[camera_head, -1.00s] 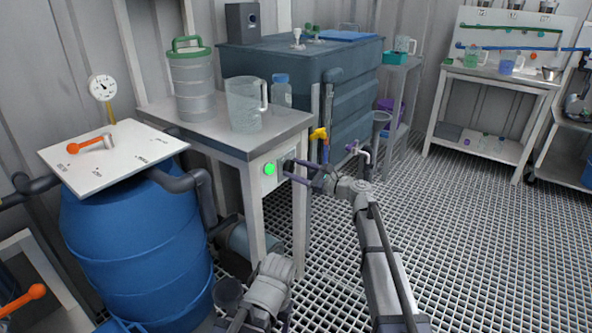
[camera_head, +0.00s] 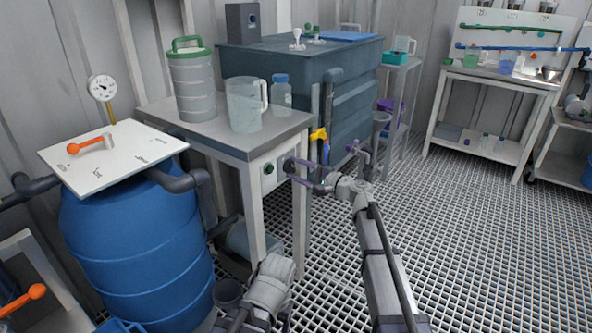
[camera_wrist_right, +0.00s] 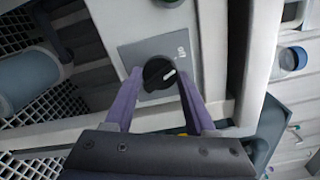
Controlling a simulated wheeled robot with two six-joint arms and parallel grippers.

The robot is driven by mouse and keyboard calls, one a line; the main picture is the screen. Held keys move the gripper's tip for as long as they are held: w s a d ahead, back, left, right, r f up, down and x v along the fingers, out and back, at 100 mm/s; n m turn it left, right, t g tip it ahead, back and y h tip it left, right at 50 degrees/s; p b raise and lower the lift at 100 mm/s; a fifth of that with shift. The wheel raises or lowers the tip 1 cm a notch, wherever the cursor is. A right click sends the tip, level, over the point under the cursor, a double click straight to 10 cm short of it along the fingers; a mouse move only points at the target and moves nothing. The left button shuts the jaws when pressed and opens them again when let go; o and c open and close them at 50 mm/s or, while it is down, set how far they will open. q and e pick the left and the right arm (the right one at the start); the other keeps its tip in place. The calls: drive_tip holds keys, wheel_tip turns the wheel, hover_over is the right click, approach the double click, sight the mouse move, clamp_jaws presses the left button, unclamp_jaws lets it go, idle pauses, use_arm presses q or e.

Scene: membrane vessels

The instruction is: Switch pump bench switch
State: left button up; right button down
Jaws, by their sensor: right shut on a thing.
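The pump bench switch is a black round knob (camera_wrist_right: 159,74) with a white mark, on a grey plate (camera_wrist_right: 135,53). In the head view the switch (camera_head: 289,166) is on the bench's front panel, partly hidden by the fingers. The indicator lamp (camera_head: 269,168) left of it is dark green and unlit. My right gripper (camera_head: 294,171) has its purple fingers on either side of the knob, shut on it; the wrist view also shows this gripper (camera_wrist_right: 160,79). My left gripper is not in view.
The pump bench (camera_head: 226,136) carries a clear jug (camera_head: 244,104), a bottle (camera_head: 281,94) and a green-lidded canister (camera_head: 192,85). A blue barrel (camera_head: 140,255) stands left. A yellow valve handle (camera_head: 318,134) and pipes are close right of the gripper. Grating floor at right is open.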

drive_tip(key=shift+n, duration=0.5)
drive_tip(key=shift+c, duration=1.1)
unclamp_jaws()
drive_tip(key=v, duration=0.7)
drive_tip(key=shift+s+d, duration=0.25)
drive_tip(key=shift+d, duration=0.05)
